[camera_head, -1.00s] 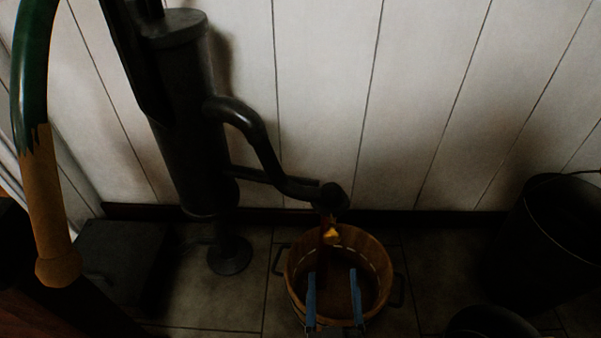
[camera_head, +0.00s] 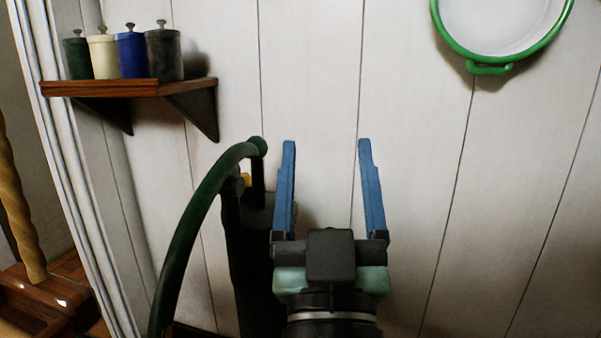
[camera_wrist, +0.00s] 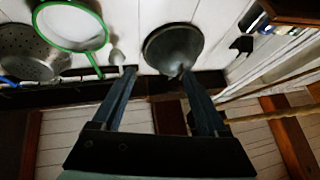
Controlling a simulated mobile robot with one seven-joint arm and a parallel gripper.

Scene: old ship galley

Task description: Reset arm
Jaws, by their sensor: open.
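My gripper (camera_head: 326,145) is raised in the middle of the head view, its two blue fingers pointing up and spread wide apart. Nothing is between the fingers in that view. The gripper also shows in the wrist view (camera_wrist: 158,80), open and empty, with a dark funnel-shaped thing (camera_wrist: 172,48) hanging on the wall beyond the fingertips.
The hand pump (camera_head: 255,240) with its curved green handle (camera_head: 195,220) stands just left of my gripper. A shelf (camera_head: 130,87) with several canisters is at upper left. A green-rimmed white pan (camera_head: 500,25) hangs at upper right. The wall between is bare.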

